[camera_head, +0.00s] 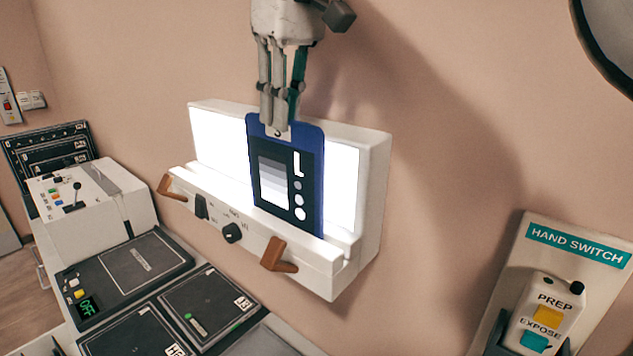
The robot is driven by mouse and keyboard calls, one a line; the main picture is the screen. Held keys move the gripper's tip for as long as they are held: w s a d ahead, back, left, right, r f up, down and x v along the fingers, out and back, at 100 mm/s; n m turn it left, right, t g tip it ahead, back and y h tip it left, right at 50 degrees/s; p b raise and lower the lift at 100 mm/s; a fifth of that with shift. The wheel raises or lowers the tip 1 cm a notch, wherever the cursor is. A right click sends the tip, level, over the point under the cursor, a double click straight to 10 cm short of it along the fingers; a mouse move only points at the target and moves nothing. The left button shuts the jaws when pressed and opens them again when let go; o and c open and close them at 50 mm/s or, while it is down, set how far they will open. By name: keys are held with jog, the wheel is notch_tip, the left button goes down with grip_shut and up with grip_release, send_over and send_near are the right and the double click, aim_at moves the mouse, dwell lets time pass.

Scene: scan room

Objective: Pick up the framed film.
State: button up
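The framed film (305,150) is a blue-bordered panel with a dark centre, a grey step scale, a white "L" and several round spots. It stands upright in front of the lit face of a white light box (365,190), with its lower edge at the box's front ledge. My gripper (278,130) comes down from above onto the film's top edge. Its fingers are drawn together there, and a fingertip overlaps the film's front face. The part of the grip behind the film is hidden.
The light box has brown wooden handles (278,256) and a black knob (232,233) at its front. A control console (85,200) and dark panels (130,265) lie at the left. A hand switch (540,315) hangs at the lower right.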

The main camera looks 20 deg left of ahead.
aim_at(282, 151)
jog(key=shift+s+a+f, duration=0.1)
jog(key=shift+a+f, duration=0.05)
jog(key=shift+f, duration=1.55)
jog(key=shift+a+f, duration=0.15)
jog(key=shift+f, duration=1.5)
grip_shut()
